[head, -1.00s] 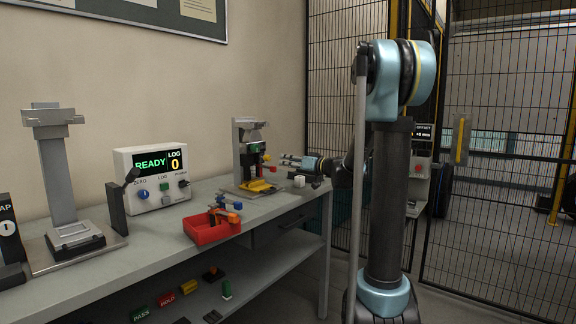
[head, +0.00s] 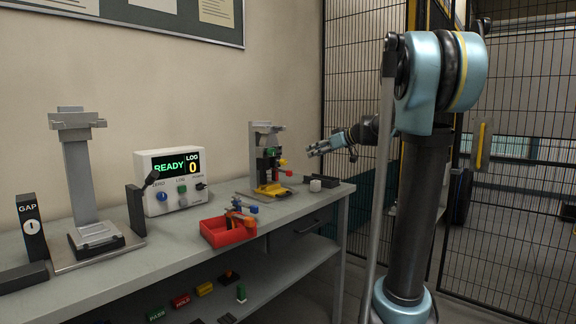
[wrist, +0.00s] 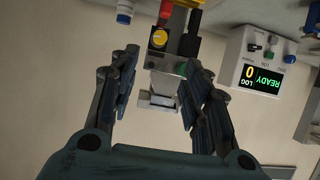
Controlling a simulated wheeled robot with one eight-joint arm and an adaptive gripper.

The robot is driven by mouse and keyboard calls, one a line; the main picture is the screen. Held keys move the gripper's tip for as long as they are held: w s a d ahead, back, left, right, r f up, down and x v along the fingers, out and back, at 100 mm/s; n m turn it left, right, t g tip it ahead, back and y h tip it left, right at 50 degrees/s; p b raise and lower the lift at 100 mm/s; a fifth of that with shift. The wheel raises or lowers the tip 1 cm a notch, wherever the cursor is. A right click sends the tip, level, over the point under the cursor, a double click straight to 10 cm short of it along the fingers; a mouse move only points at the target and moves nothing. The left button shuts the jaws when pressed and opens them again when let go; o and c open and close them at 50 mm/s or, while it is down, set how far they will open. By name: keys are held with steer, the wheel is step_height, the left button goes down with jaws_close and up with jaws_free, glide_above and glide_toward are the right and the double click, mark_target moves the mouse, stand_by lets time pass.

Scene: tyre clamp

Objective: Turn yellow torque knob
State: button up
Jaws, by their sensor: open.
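The clamp fixture (head: 264,150) stands upright at the far end of the bench. In the wrist view it shows upside down, with a round yellow knob (wrist: 159,39) on a dark block, beside red, green and yellow parts. I cannot make out the knob clearly in the head view. My gripper (head: 312,149) is open and empty, to the right of the fixture and above the bench, apart from it. In the wrist view the open fingers of my gripper (wrist: 160,65) stand either side of the fixture's image, with the knob just beyond their tips.
A white display box (head: 170,180) reading READY and 0 stands left of the fixture. A red bin (head: 228,233) with coloured tools sits at the bench front. A mesh fence (head: 345,90) stands behind my arm.

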mark_target(286, 162)
steer(key=x, duration=1.7)
steer(key=shift+w, duration=0.1)
steer(key=shift+c, duration=0.3)
jaws_close()
